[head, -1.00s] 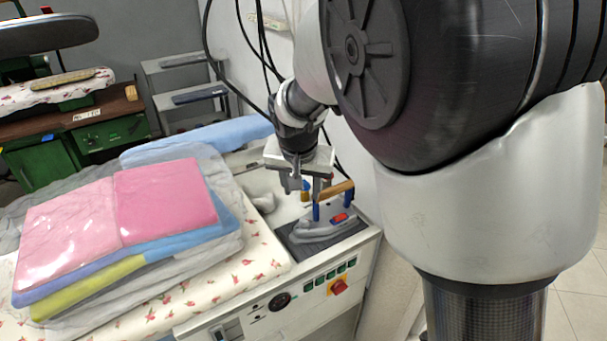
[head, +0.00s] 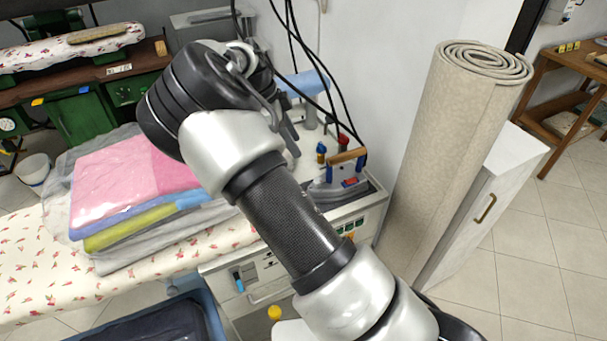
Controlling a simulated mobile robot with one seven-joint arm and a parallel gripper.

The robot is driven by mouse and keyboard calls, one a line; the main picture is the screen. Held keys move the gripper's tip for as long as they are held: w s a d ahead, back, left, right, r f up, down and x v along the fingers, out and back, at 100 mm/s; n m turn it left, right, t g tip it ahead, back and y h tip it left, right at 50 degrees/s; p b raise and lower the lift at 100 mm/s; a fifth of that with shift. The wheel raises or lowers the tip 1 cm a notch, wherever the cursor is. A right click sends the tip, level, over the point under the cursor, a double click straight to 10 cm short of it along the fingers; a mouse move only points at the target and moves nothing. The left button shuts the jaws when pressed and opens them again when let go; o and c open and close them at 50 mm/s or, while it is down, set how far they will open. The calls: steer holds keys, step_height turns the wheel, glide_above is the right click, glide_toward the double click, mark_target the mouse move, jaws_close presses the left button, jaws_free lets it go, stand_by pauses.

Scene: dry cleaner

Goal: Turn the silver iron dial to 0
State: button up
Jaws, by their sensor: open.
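The silver iron (head: 328,196) stands on a dark rest at the right end of the ironing station. It has a wooden handle (head: 347,156) on blue posts. A small red part (head: 350,182) shows on its body below the handle; it may be the dial, but its marking is too small to read. My gripper (head: 290,140) shows only in part, behind my arm, left of the iron and apart from it. Its jaws are open and nothing shows between them. My arm crosses in front and hides the area left of the iron.
Bagged folded laundry (head: 110,180) lies on the floral ironing board (head: 40,245) at left. Black cables hang above. A rolled carpet (head: 450,150) stands right, beside a white cabinet (head: 490,200).

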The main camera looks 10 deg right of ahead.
mark_target(317, 180)
steer(key=p+x, duration=0.1)
steer(key=x, duration=1.5)
steer(key=shift+d+f, duration=0.15)
steer(key=shift+f, duration=0.2)
steer(key=c, duration=1.1)
